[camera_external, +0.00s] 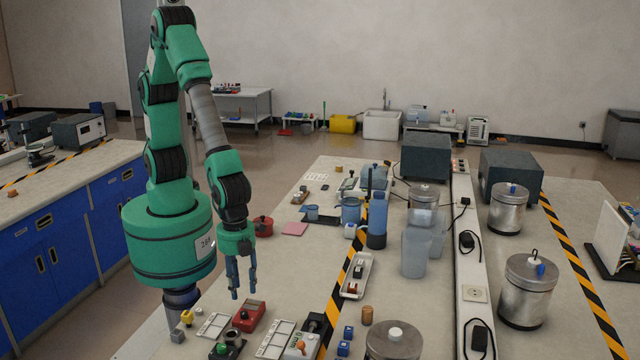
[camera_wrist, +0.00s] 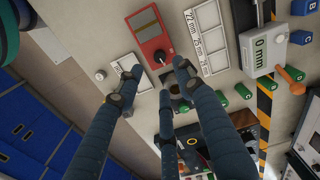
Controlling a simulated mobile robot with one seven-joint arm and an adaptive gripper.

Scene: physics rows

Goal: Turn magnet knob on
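The red box (camera_external: 250,315) also shows on the table in the external view. My gripper (camera_wrist: 157,84) is open, its fingers spread and empty. The knob shows between the fingertips, but I cannot tell the height gap. In the external view my gripper (camera_external: 242,285) hangs pointing down above the table, behind the red box. No label shows which knob is the magnet knob. A dark part under the fingers is partly hidden.
A white gauge marked 0 mm (camera_wrist: 262,45) with an orange knob stands right of the red box. White labelled trays (camera_wrist: 207,36) lie beside it. Several green pieces sit near the fingers. A blue bottle (camera_external: 376,220) and metal canisters (camera_external: 527,290) stand farther right.

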